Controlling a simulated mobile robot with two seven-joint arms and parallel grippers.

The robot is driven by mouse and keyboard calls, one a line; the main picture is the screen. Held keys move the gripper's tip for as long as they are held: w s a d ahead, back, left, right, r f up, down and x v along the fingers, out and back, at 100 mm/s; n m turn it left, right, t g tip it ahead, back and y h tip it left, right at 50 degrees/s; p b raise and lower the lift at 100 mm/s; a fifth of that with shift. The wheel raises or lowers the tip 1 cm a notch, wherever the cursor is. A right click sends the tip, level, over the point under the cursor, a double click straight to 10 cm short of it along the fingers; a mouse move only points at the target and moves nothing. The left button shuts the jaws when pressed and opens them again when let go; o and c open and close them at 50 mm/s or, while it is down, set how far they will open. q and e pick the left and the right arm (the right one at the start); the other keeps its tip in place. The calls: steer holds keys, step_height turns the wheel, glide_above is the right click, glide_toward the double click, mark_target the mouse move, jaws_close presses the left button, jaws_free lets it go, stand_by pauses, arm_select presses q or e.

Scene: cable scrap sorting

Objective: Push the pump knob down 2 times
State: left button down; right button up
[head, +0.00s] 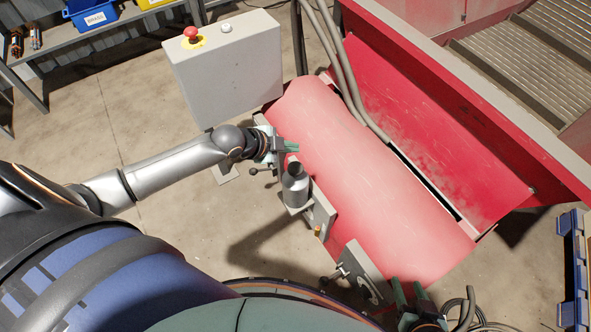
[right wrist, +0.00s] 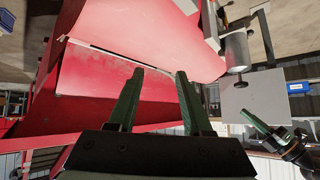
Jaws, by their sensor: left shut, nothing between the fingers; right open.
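A grey cylinder (head: 296,190) with a darker, narrower top stands in a bracket on the near side of the red machine; the dark top looks like the pump knob (head: 297,169). The cylinder also shows in the right wrist view (right wrist: 238,52). My left gripper (head: 293,147) is shut and empty, its green fingers just beyond the knob in the head view, apart from it in the right wrist view (right wrist: 247,115). My right gripper (head: 410,290) is open and empty at the near end of the red cover. Its fingers (right wrist: 160,73) fill the middle of the right wrist view.
The red machine cover (head: 375,175) slopes beside the pump. A grey control box (head: 225,75) with a red button (head: 191,33) stands behind my left arm. Lever clamps (head: 358,270) stick out on the near side. A blue rack (head: 574,265) stands far right.

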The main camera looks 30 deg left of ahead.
arm_select(q)
steer(key=b, duration=0.4)
glide_above(291, 169)
step_height(291, 169, down, 5)
steer(key=shift+f, duration=0.5)
stand_by(1.1)
steer(key=shift+f, duration=0.15)
steer(key=shift+f, duration=0.25)
